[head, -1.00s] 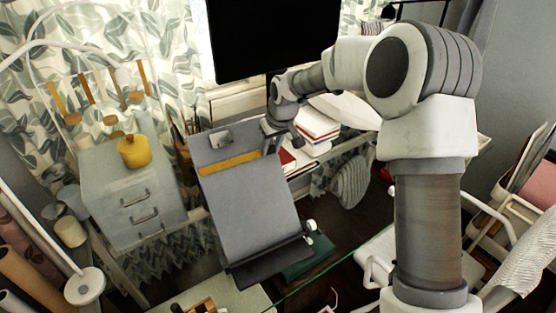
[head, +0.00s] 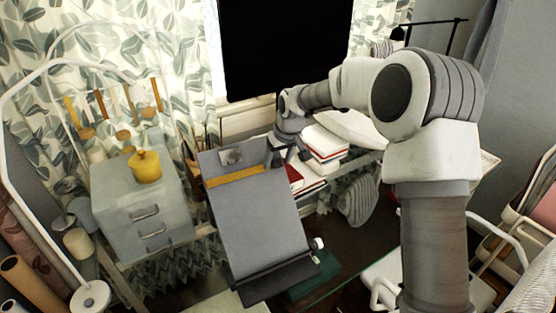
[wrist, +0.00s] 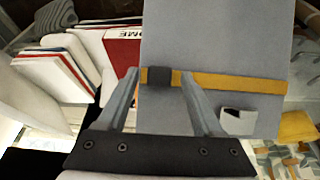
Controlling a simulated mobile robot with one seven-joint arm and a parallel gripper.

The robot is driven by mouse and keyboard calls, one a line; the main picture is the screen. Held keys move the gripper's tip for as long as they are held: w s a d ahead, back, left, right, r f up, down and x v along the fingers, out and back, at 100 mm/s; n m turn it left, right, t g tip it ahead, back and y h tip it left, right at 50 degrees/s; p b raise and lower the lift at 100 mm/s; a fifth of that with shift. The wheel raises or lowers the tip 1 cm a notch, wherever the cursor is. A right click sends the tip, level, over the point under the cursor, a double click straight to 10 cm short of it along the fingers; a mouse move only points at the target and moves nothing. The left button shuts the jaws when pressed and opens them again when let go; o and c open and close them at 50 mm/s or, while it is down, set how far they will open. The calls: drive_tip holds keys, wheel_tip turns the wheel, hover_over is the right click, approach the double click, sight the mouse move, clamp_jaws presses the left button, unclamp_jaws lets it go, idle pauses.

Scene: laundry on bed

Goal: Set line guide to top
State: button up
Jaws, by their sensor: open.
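The line guide (head: 235,176) is a yellow bar lying across a grey document-holder board (head: 250,222), near its upper end and just below a small metal clip (head: 232,157). In the wrist view the line guide (wrist: 235,83) has a dark slider block (wrist: 162,77) near one side of the board. My gripper (wrist: 160,77) is open, with one fingertip on each side of this dark block. I cannot tell whether the fingers touch it. In the head view my gripper (head: 287,152) is at the board's upper right edge, its fingertips partly hidden.
White and red books (head: 322,142) lie close to the right of the board. A black monitor (head: 285,45) stands behind. A grey drawer unit (head: 145,205) with a yellow pot (head: 145,166) is at left. The board has a dark bottom ledge (head: 265,283).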

drive_tip(key=shift+r, duration=0.1)
drive_tip(key=v, duration=1.7)
drive_tip(key=shift+r, duration=0.1)
drive_tip(key=s+d+m, duration=0.2)
drive_tip(key=s+d, duration=0.2)
drive_tip(key=s, duration=0.6)
drive_tip(key=s+d+f+m+t+h, duration=0.1)
drive_tip(key=s+d, duration=0.4)
drive_tip(key=s, duration=0.6)
drive_tip(key=s+d+f+m+h, duration=0.1)
drive_tip(key=s+d, duration=0.4)
drive_tip(key=s, duration=0.6)
drive_tip(key=shift+m+t, duration=0.3)
drive_tip(key=shift+m, duration=0.6)
